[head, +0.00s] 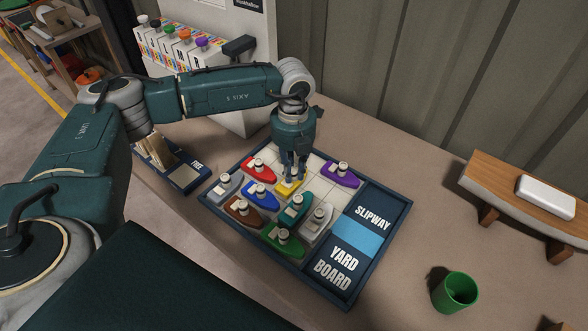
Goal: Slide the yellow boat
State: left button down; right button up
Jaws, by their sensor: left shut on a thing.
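The yellow boat (287,187) sits on the yard board (341,282), among the other boats and partly hidden under my gripper. My left gripper (294,177) points down from above and is shut on the yellow boat. The red boat (259,170) and blue boat (261,196) lie to its left, the teal boat (296,208) below it, and the purple boat (341,174) to its right. My right gripper is not in view.
Grey (225,187), brown (243,211), green (283,240) and pale (317,223) boats fill the board's lower left part. Pale squares lie bare behind the yellow boat. A green cup (455,292) and a wooden stand (525,200) are at right.

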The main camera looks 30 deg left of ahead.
aim_at(293, 170)
pick_arm(q)
jog(key=c, duration=1.6)
grip_release()
jog(key=shift+w, duration=0.1)
jog(key=shift+r, duration=0.15)
jog(key=r, duration=1.2)
jog(key=shift+s, duration=0.2)
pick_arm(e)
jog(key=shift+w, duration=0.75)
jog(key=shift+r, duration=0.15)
